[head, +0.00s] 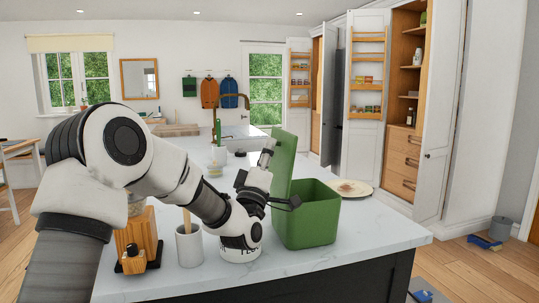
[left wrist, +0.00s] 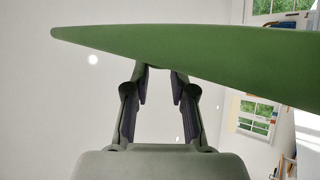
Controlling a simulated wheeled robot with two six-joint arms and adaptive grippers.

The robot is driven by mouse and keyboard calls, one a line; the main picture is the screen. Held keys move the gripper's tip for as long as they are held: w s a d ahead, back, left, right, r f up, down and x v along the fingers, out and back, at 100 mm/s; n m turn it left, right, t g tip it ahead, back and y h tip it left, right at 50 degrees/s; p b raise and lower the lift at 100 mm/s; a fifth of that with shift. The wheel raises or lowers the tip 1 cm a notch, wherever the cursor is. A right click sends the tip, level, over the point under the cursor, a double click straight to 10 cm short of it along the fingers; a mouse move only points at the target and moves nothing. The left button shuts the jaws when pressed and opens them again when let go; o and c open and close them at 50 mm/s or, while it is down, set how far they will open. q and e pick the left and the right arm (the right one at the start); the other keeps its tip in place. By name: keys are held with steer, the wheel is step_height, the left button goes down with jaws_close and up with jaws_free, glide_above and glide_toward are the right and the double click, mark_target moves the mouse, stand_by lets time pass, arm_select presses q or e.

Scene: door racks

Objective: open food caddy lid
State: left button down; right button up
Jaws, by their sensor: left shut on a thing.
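The green food caddy (head: 308,222) stands on the white counter, right of my left arm. Its green lid (head: 284,160) is raised, standing nearly upright along the caddy's left side, and the caddy's top looks uncovered. My left gripper (head: 272,178) is at the left of the lid, close against it, and is shut on it. In the left wrist view the lid (left wrist: 190,50) spans the top of the picture as a wide green sheet. The gripper's fingertips (left wrist: 160,75) reach up to it, and their exact contact is partly hidden. My right gripper is not in view.
A white utensil pot (head: 189,245), a wooden block (head: 137,235) and a round white canister (head: 239,250) stand left of the caddy. A plate (head: 350,188) lies behind it to the right. The counter's front right corner is clear.

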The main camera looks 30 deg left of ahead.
arm_select(q)
steer(key=shift+a+r, duration=0.2)
steer(key=shift+r, duration=0.25)
steer(key=c, duration=1)
jaws_free()
steer(key=v, duration=1.2)
steer(key=shift+a+f, duration=0.1)
steer(key=shift+f, duration=0.15)
